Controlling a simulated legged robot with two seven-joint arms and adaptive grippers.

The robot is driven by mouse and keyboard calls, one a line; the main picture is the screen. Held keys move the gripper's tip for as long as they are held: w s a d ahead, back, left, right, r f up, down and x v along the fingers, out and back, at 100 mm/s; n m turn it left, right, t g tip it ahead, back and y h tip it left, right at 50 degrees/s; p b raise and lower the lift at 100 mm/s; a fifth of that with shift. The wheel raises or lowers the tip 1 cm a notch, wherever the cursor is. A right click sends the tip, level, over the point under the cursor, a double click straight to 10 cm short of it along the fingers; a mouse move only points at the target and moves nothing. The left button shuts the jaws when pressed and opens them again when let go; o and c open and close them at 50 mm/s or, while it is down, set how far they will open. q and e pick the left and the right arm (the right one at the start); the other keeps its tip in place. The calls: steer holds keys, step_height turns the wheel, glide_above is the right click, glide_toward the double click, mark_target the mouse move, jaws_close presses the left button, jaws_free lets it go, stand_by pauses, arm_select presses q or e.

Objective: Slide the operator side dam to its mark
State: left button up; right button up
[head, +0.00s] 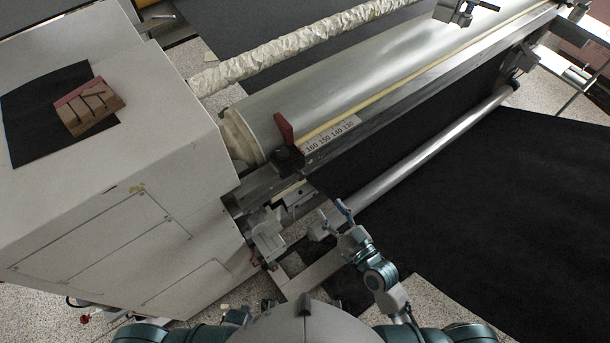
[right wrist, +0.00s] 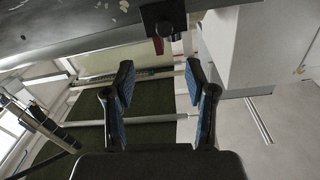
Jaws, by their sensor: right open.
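The operator side dam shows in the head view as a red upright plate (head: 284,128) over a dark clamp block (head: 288,158), on the rail at the near end of the metal roller (head: 330,82). A scale strip (head: 332,133) reading 160 to 130 lies just right of it. My right gripper (head: 334,212) is open and empty, below and right of the dam, apart from it. In the right wrist view the dark clamp (right wrist: 163,20) is beyond the open fingers (right wrist: 160,66), at the top. My left gripper is out of view.
A white machine cabinet (head: 130,190) stands at the left, with a brown slotted block (head: 88,106) on a black sheet (head: 28,118). A thin metal roller (head: 430,148) runs below the rail. Black web material (head: 500,200) fills the right.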

mark_target(303, 178)
steer(key=x, duration=1.3)
steer(key=shift+s+a, duration=0.1)
steer(key=shift+a, duration=0.35)
steer(key=shift+w, duration=0.45)
steer(key=shift+a, duration=0.25)
steer(key=c, duration=0.3)
steer(key=shift+a, duration=0.15)
jaws_close()
